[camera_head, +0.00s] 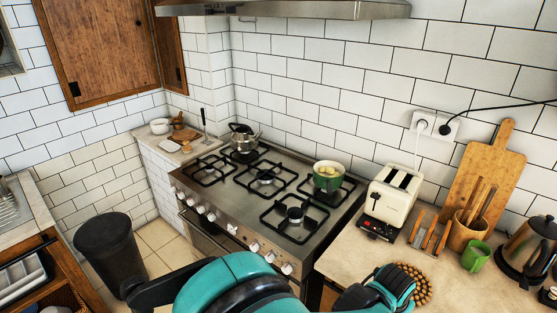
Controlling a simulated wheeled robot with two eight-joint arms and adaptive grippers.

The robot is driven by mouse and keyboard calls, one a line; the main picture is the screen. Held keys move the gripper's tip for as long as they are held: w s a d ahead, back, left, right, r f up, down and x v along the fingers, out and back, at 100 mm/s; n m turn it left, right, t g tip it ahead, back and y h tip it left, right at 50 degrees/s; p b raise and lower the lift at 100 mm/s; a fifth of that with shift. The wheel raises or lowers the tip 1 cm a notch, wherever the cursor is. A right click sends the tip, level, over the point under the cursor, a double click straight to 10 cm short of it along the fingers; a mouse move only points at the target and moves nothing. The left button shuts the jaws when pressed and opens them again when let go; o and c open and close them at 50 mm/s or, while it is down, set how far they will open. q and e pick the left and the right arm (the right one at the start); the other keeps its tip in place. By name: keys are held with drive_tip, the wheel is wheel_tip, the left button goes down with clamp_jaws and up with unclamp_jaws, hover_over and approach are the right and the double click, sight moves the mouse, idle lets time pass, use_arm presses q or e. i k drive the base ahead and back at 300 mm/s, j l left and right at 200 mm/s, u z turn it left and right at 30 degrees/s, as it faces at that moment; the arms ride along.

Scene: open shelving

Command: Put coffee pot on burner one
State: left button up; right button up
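A metal pot with a black handle (525,248) stands on the right counter at the right edge of the view. A steel kettle with a black handle (244,143) sits on the back-left burner of the stove. I cannot tell for sure which of the two is the coffee pot. The stove (248,212) has several black burner grates, and no numbers can be read on them. A green pot (328,177) with pale contents stands at its back-right burner. Teal and black links of my arms show at the bottom.
On the right counter stand a cream toaster (390,199), a small rack (430,236), a utensil holder (469,224), a green mug (476,256) and a cutting board (488,170). A range hood (290,9) hangs above. The front burners (295,215) are bare.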

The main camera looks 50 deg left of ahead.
sight(209, 165)
drive_tip(key=k+j+u, duration=0.1)
drive_tip(key=j, duration=0.8)
drive_tip(key=k+j, duration=0.1)
drive_tip(key=j, duration=0.85)
drive_tip(key=k+j+u, duration=0.15)
drive_tip(key=j, duration=0.75)
drive_tip(key=i, duration=0.05)
